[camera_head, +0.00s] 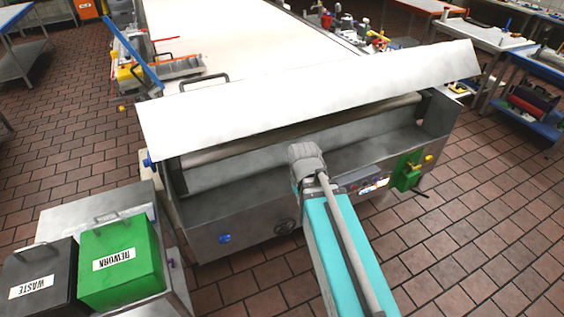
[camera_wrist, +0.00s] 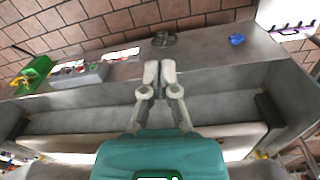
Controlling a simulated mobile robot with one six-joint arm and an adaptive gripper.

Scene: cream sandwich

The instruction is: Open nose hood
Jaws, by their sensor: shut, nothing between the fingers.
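The nose hood (camera_head: 300,95) is a long pale metal panel across the front end of the conveyor machine. It stands tilted up, and the open front bay (camera_head: 270,170) with a long roller (camera_head: 300,128) shows beneath it. A dark handle (camera_head: 205,79) rises behind the hood's upper left edge. My gripper is in front of the bay, with its fingers mostly hidden by my arm in the head view. In the wrist view my gripper (camera_wrist: 160,66) is shut and empty, with its fingertips over the bay's front wall (camera_wrist: 205,58). I see no contact with the hood.
The front wall carries a handwheel (camera_head: 285,226), a blue knob (camera_head: 224,238), a control panel (camera_head: 368,184) and a green box (camera_head: 407,171) with a projecting lever.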

